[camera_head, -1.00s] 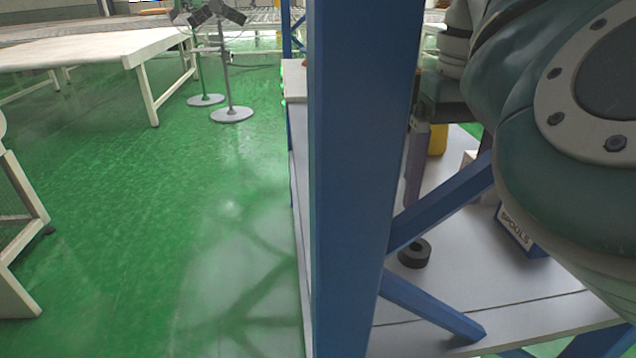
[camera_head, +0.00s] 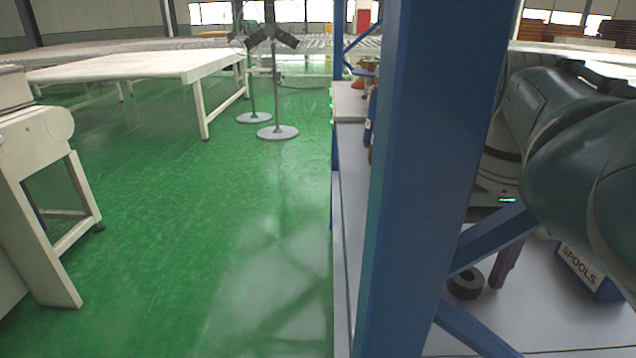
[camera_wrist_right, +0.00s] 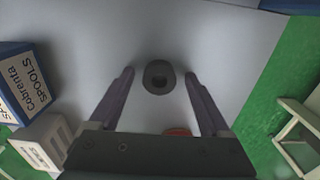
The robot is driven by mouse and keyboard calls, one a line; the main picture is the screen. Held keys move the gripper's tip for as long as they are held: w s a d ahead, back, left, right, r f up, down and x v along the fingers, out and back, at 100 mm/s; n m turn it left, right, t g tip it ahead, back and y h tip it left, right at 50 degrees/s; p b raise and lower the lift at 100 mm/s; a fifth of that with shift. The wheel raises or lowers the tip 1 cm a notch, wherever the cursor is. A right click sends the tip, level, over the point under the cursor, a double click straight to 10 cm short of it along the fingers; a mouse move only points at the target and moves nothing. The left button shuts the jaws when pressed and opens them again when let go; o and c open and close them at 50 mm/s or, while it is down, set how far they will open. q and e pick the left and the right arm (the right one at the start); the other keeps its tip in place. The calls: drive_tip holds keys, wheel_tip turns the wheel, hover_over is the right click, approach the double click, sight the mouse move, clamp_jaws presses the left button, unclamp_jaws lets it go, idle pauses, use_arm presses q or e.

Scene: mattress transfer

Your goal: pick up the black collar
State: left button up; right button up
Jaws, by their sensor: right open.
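The black collar (camera_head: 465,284) is a thick dark ring lying flat on the grey shelf surface (camera_head: 560,325), behind the blue post and brace. My right gripper (camera_wrist_right: 159,75) is open, with one purple finger on each side of the collar and gaps to both. In the head view one finger (camera_head: 504,266) shows just right of the collar; the rest of the gripper is hidden by the brace and arm. My left gripper is not in view.
A blue post (camera_head: 430,180) and diagonal brace (camera_head: 490,240) stand close to my right arm. A blue SPOOLS box (camera_head: 590,272) sits right of the collar. A white box (camera_wrist_right: 42,142) and a red round thing (camera_wrist_right: 177,132) show in the wrist view. Green floor lies left.

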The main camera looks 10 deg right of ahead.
clamp_jaws()
idle(0.6)
drive_tip(key=shift+r, duration=0.1)
